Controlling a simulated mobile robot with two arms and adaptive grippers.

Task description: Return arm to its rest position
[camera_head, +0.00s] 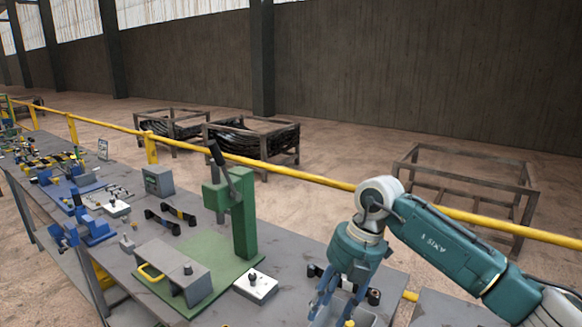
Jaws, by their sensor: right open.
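My right arm (445,240) is teal with pale joints and comes in from the lower right. It bends down at the elbow-like white joint over the right part of the grey workbench. My right gripper (330,302) points down with its blue-grey fingers apart. It is over or beside a small grey tray (368,318) at the bottom edge, and I cannot tell if it touches it. A dark part with black ends (373,297) lies just behind the gripper, partly hidden by it. My left gripper is not in view.
A green press (243,215) with a black lever stands left of the gripper, near a white button box (256,287). A yellow rail (300,175) runs behind the bench.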

